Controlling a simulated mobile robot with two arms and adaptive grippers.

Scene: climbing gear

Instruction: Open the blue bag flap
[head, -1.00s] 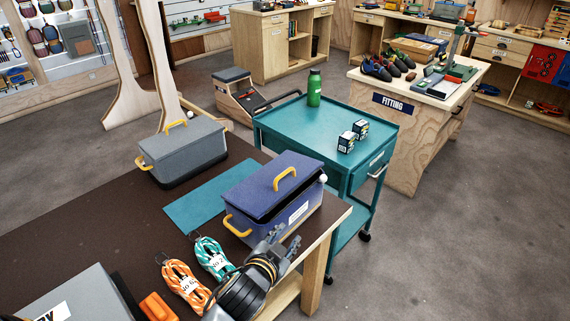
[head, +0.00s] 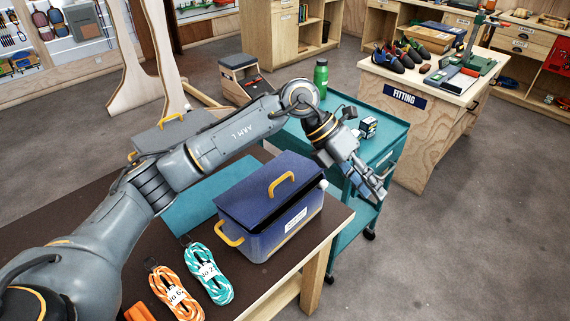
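The blue bag (head: 285,232) stands on the dark bench top near its right corner, with a yellow handle on its flap and another at its left end. Its flap (head: 250,192) lies over the top; a dark line runs along the front edge, and I cannot tell if there is a gap. My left arm reaches across behind the bag. My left gripper (head: 373,184) hangs in the air to the right of the bag, apart from it, over the trolley side. It holds nothing that I can see; its finger opening is unclear. My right gripper is out of view.
Orange rope (head: 176,292) and teal rope (head: 208,274) lie in front of the bag. A grey bag (head: 172,140) is partly hidden behind my arm.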

